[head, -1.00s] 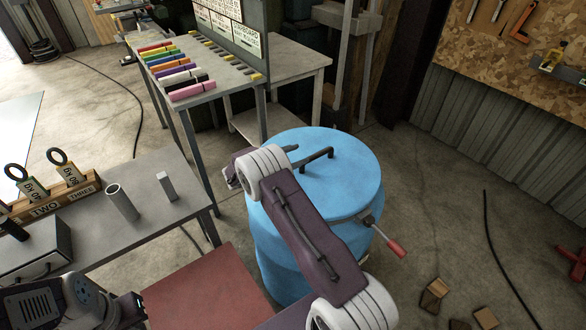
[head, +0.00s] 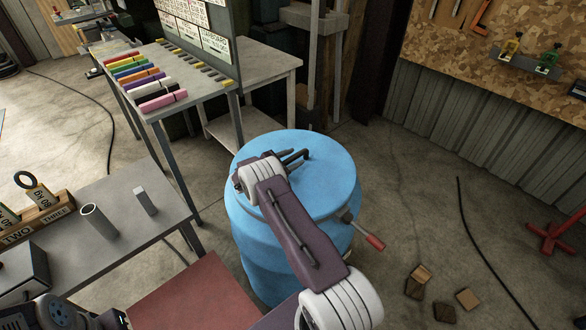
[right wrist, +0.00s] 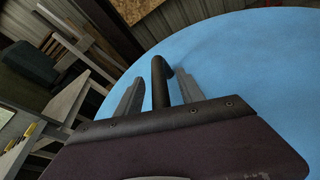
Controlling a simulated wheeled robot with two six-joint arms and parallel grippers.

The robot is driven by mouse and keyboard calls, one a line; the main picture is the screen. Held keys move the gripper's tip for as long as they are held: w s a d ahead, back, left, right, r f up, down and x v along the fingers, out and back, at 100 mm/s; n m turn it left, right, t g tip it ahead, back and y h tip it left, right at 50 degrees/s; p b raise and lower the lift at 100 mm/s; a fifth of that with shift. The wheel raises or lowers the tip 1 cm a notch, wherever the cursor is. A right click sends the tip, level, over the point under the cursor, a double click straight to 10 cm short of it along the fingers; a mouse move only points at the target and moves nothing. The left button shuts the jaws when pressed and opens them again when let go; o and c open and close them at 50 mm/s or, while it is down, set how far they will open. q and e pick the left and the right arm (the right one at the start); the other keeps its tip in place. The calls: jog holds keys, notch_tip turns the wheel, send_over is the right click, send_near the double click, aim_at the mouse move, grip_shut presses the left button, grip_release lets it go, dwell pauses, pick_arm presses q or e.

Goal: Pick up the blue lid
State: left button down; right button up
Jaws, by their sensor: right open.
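The blue lid (head: 325,180) lies on top of a blue barrel (head: 265,245) in the middle of the head view. A dark bar handle (head: 303,155) stands on the lid. My right gripper (head: 287,158) is at the handle, low over the lid, partly hidden by its own wrist. In the right wrist view, the two grey fingers of my right gripper (right wrist: 159,92) are apart, with the handle (right wrist: 159,78) between them. The blue lid (right wrist: 245,60) fills the right side there. Whether a finger touches the handle cannot be told. My left gripper is out of sight.
A clamp lever with a red grip (head: 374,242) sticks out from the barrel's right side. A grey table (head: 150,215) with a tube and a small block stands left. A bench with coloured markers (head: 140,75) is behind. Wooden blocks (head: 418,280) lie on the floor at right.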

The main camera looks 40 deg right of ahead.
jog(key=shift+d+f, duration=0.1)
grip_shut()
dwell(1.2)
jog(key=shift+w+r, duration=0.1)
jog(key=shift+r, duration=0.1)
